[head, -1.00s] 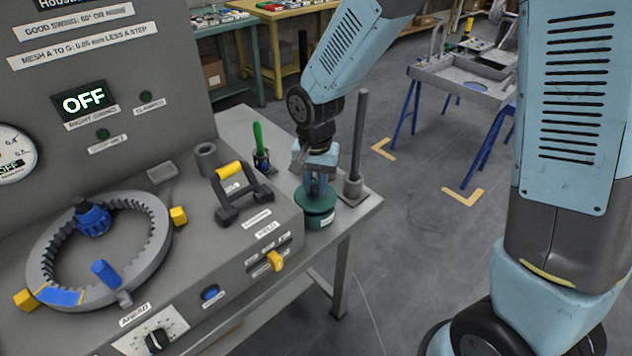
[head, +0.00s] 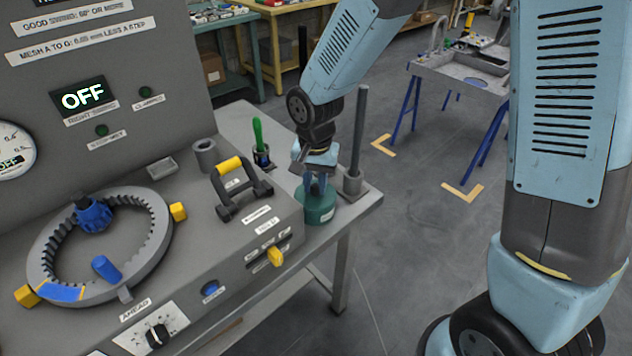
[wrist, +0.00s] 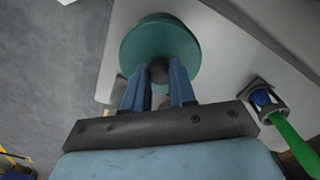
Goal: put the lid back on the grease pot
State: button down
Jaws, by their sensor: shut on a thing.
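The green grease pot (head: 318,214) stands on the bench's right end, upright, with a pale label on its side. My gripper (head: 316,188) is directly over it, pointing down. In the wrist view, the two blue fingers of my gripper (wrist: 160,80) are shut on the dark knob of the round green lid (wrist: 160,38). The lid covers the view down into the pot. In the head view the lid is level with the pot's top; I see no clear gap, but the fingers partly hide the join, so full seating cannot be told.
A cup with a green-handled brush (head: 261,150) stands just left of the pot. A grey upright post (head: 358,140) on a base stands close at its right. The grey fixture (head: 230,225) with a yellow-topped handle is to the left. The bench edge is near.

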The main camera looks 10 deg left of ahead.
jog(key=shift+f, duration=0.15)
jog(key=c, duration=0.8)
grip_release()
jog(key=shift+c, duration=0.2)
notch_tip(320, 180, up, 14)
jog(key=shift+f, duration=0.2)
